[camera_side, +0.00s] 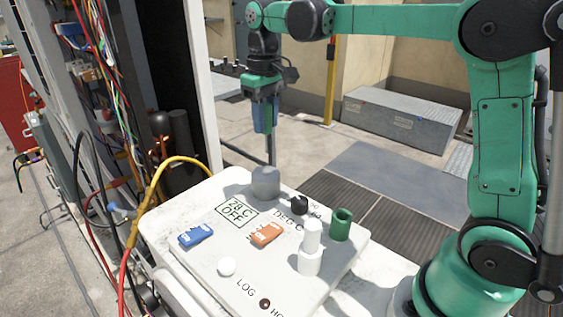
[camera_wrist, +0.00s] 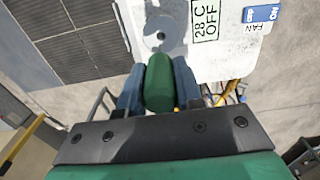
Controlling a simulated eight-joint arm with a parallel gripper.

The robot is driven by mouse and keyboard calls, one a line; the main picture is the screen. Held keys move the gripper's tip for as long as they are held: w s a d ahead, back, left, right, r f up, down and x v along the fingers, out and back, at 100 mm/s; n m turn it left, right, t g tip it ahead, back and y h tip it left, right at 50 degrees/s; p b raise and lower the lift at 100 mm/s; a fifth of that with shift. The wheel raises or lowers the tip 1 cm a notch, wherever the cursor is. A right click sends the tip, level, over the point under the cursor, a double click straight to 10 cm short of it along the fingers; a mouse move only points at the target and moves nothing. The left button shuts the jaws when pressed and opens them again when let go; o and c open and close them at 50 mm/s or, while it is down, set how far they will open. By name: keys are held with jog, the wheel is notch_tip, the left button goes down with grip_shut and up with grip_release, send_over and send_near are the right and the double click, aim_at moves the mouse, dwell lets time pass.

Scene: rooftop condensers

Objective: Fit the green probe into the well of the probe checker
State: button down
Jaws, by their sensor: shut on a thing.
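My gripper (camera_side: 262,115) hangs above the far edge of the probe checker (camera_side: 180,217), its blue fingers shut on the green probe. In the wrist view the probe's green handle (camera_wrist: 159,85) sits between the fingers. In the side view the fingers mostly hide the handle, and its thin dark rod (camera_side: 271,150) points down. The rod's lower end appears near the top of a grey cylinder (camera_side: 265,184) on the checker. The wrist view shows a round dark hole (camera_wrist: 160,36) in that cylinder, uncovered, just beyond the handle. I cannot tell the exact gap.
The checker's top also carries a dark knob (camera_side: 299,205), a green cylinder (camera_side: 341,224), a white post (camera_side: 310,250), and blue (camera_side: 195,236) and orange (camera_side: 266,234) switches. An open cabinet with loose wires (camera_side: 110,100) stands left. A yellow cable (camera_side: 165,180) runs beside the checker.

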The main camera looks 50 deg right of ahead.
jog(key=shift+w+f, duration=0.25)
jog(key=shift+f, duration=2)
jog(key=shift+f, duration=2.5)
jog(key=c, duration=0.5)
grip_release()
jog(key=shift+r, duration=2.8)
jog(key=shift+s, duration=0.1)
